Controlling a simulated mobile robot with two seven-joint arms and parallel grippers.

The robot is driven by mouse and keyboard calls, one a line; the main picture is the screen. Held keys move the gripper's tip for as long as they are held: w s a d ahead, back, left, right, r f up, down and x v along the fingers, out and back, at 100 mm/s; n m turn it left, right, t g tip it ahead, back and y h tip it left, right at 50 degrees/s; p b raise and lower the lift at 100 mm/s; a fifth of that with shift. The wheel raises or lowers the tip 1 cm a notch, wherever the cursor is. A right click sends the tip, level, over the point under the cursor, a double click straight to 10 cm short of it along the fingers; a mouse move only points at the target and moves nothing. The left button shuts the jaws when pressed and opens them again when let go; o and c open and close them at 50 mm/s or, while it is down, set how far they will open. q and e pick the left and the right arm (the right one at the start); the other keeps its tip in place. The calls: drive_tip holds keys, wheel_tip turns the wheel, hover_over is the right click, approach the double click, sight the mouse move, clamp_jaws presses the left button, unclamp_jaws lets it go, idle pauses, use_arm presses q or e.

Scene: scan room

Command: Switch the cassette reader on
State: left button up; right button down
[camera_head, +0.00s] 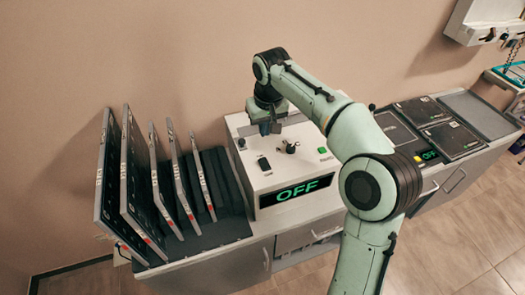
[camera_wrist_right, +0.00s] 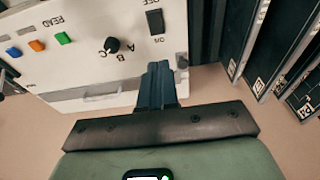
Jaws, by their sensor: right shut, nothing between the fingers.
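The cassette reader (camera_head: 249,149) is a white box on the counter, and its front display (camera_head: 297,192) reads OFF in green. Its black rocker switch (camera_head: 264,164) is on the top panel at the left. In the right wrist view the switch (camera_wrist_right: 155,21) shows near the top, beside a word that looks like On. My right gripper (camera_head: 270,127) is above the back of the panel, its fingers together and empty. In the wrist view the gripper (camera_wrist_right: 157,68) points towards the switch, with white panel showing between them. My left gripper is not in view.
A black knob (camera_wrist_right: 112,45) marked A, B, C and a green button (camera_wrist_right: 63,39) share the panel. Upright dark cassettes (camera_head: 134,185) stand in a rack at the left. Flat dark cases (camera_head: 451,138) lie on the counter at the right. The wall is behind.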

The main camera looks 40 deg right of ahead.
sight(261, 158)
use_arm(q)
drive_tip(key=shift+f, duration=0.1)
use_arm(e)
drive_tip(key=shift+w, duration=0.15)
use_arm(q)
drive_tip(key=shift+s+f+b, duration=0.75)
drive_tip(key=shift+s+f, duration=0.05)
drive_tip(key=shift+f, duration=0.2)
use_arm(e)
drive_tip(key=f, duration=0.4)
drive_tip(key=w+f, duration=0.1)
drive_tip(key=f, duration=0.4)
drive_tip(key=w+f, duration=0.1)
drive_tip(key=f, duration=0.3)
drive_tip(key=shift+w+d+f, duration=0.25)
drive_tip(key=shift+d+f, duration=0.05)
drive_tip(key=shift+d, duration=0.1)
